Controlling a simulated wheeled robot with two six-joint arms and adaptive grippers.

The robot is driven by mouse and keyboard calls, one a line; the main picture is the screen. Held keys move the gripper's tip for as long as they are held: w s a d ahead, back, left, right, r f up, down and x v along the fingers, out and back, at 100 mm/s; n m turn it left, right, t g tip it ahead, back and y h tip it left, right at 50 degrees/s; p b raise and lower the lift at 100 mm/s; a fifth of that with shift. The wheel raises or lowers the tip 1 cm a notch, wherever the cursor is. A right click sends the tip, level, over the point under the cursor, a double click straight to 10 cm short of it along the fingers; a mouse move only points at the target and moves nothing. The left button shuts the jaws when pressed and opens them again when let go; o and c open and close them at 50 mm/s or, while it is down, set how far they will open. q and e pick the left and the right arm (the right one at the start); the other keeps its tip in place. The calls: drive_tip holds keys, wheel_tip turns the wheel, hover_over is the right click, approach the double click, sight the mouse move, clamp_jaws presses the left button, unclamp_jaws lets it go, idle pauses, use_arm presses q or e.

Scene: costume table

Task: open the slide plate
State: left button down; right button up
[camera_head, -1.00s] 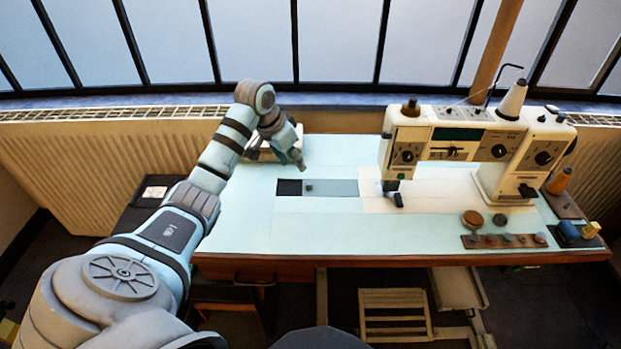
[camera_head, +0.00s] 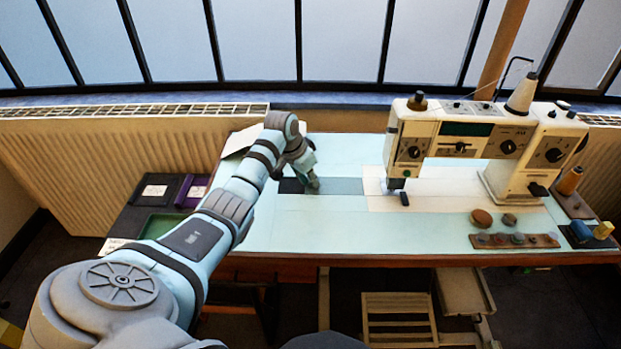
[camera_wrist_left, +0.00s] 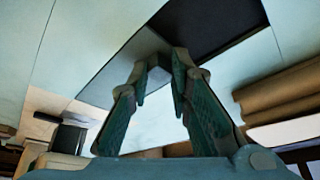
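The slide plate (camera_head: 340,186) is a flat grey-blue panel set in the pale table top, with a dark opening (camera_head: 289,186) at its left. The plate also shows in the wrist view (camera_wrist_left: 122,62), beside the dark opening (camera_wrist_left: 205,22). My left gripper (camera_head: 314,187) is down at the plate's left end, by the opening. In the wrist view the fingers (camera_wrist_left: 161,63) stand apart, with a small dark knob (camera_wrist_left: 158,60) seemingly between their tips. Whether they touch it I cannot tell. In the head view the gripper hides the knob. My right gripper is not in view.
A cream sewing machine (camera_head: 480,140) stands on the right of the table. Front right are a brown strip (camera_head: 515,241) with several round pieces and a round brown thing (camera_head: 481,218). A purple-edged tray (camera_head: 193,190) lies left of the table. The table front middle is clear.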

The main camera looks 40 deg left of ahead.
sight(298, 188)
use_arm(q)
drive_tip(key=shift+d, duration=0.1)
drive_tip(key=shift+s, duration=0.15)
drive_tip(key=s+a+p, duration=0.2)
drive_tip(key=shift+a+r+p, duration=0.1)
drive_tip(key=shift+a+p, duration=0.25)
drive_tip(key=shift+p, duration=0.05)
drive_tip(key=shift+a, duration=0.1)
drive_tip(key=c, duration=1.7)
unclamp_jaws()
drive_tip(key=shift+o, duration=0.9)
drive_tip(key=shift+w+f, duration=0.1)
drive_tip(key=shift+f, duration=0.1)
drive_tip(key=v, duration=1.2)
drive_tip(key=shift+w, duration=0.1)
